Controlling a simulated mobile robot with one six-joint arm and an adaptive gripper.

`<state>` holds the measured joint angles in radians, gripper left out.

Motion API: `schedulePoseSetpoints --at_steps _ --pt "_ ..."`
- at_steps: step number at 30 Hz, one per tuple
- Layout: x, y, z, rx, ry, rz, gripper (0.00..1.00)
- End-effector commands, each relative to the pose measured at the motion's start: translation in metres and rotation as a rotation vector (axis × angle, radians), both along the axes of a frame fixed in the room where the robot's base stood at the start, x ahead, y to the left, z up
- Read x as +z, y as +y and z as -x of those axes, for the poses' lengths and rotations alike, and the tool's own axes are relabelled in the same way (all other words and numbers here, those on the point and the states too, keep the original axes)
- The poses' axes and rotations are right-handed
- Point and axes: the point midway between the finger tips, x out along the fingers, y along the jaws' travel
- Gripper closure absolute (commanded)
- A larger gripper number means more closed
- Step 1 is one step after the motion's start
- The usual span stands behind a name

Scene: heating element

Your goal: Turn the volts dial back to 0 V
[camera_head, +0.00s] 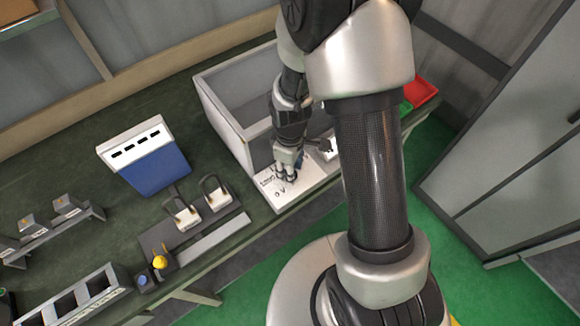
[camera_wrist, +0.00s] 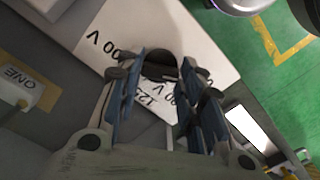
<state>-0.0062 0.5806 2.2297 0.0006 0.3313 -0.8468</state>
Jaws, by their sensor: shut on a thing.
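The volts dial (camera_wrist: 160,67) is a dark round knob on a white panel (camera_wrist: 205,35) with black voltage markings, some ending in "00 V". My gripper (camera_wrist: 160,85) has its blue-padded fingers on both sides of the dial and is shut on it. In the head view my gripper (camera_head: 287,172) reaches down onto the white panel (camera_head: 272,195) at the table's front edge, where a "0 V" mark shows near the panel's lower edge. The dial itself is hidden by my gripper there, and which mark it points to cannot be told.
A grey open box (camera_head: 225,125) stands directly behind the panel. Left of it are a blue and white unit (camera_head: 147,158), two parts with handles (camera_head: 215,190) and a yellow button (camera_head: 159,262). Red (camera_head: 421,91) and green bins lie at the far right end.

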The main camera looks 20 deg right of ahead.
Motion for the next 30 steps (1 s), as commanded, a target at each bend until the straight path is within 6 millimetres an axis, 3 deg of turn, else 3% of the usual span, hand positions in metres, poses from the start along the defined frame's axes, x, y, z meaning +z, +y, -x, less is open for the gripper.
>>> schedulePoseSetpoints --at_steps 4,5,13,24,30 --pt "0.000 0.000 0.000 0.003 -0.001 0.001 0.89" --pt "0.000 0.000 0.000 0.003 -0.001 0.001 0.63" --pt "0.000 0.000 0.000 0.001 0.000 0.000 0.45" --pt "0.003 0.000 -0.001 0.000 -0.002 0.001 0.45" --pt "0.032 0.000 -0.002 0.000 -0.008 0.000 0.45"
